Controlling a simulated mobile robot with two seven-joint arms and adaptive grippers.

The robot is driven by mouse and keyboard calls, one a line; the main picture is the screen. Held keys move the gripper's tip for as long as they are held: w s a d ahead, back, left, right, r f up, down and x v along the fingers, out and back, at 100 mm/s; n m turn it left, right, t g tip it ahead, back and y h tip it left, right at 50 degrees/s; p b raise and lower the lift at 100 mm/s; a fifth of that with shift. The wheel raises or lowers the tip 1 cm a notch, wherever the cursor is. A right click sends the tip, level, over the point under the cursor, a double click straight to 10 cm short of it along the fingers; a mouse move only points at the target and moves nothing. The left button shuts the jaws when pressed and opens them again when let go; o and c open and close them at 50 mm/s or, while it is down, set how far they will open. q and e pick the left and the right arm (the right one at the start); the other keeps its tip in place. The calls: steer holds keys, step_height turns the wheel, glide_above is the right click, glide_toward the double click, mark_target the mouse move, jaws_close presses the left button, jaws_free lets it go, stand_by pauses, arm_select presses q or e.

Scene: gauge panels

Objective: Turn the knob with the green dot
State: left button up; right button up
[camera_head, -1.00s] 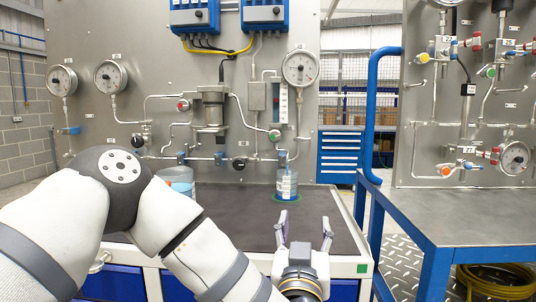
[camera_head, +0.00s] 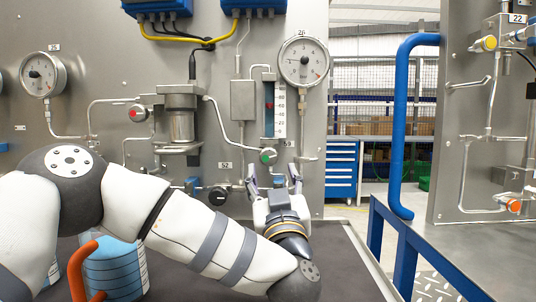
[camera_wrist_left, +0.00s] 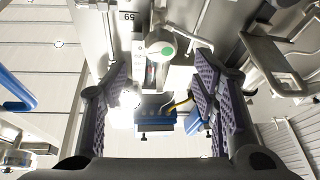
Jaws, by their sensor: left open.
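The green-dot knob (camera_head: 268,156) is a small round knob on the grey panel, below the sight gauge. In the left wrist view the same knob (camera_wrist_left: 162,42) shows its white face and green dot, ahead of the fingers and near the top of the gap between them. My left gripper (camera_head: 274,178) is open and empty, fingers pointing up, just below the knob in the head view. The two purple-padded fingers (camera_wrist_left: 160,80) stand apart, and I see no contact with the knob. My right gripper is not in view.
A large gauge (camera_head: 304,62) and thin pipes sit around the knob. A black knob (camera_head: 217,197) and a red-dot knob (camera_head: 137,113) are to the left. A blue container (camera_head: 115,270) and an orange handle (camera_head: 80,268) stand at the lower left. A blue rail (camera_head: 402,130) rises at right.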

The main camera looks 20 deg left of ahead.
mark_target(269, 152)
arm_select(q)
steer(key=x, duration=0.8)
steer(key=shift+w+a, duration=0.1)
steer(key=shift+w, duration=0.25)
steer(key=c, duration=1.2)
steer(key=shift+s+r, duration=0.1)
steer(key=shift+r, duration=0.05)
steer(key=shift+o, duration=0.2)
steer(key=m+h+p, duration=0.1)
steer(key=m, duration=0.1)
steer(key=r+m+t+h+p, duration=0.1)
steer(key=p, duration=0.1)
steer(key=shift+s+r+m, duration=0.1)
steer(key=shift+s+m, duration=0.05)
steer(key=shift+m, duration=0.25)
steer(key=shift+f+m+h+p, duration=0.25)
steer(key=shift+m+h+p, duration=0.05)
steer(key=shift+m, duration=0.2)
steer(key=shift+f+m, duration=0.2)
steer(key=shift+m, duration=0.1)
steer(key=shift+f, duration=0.2)
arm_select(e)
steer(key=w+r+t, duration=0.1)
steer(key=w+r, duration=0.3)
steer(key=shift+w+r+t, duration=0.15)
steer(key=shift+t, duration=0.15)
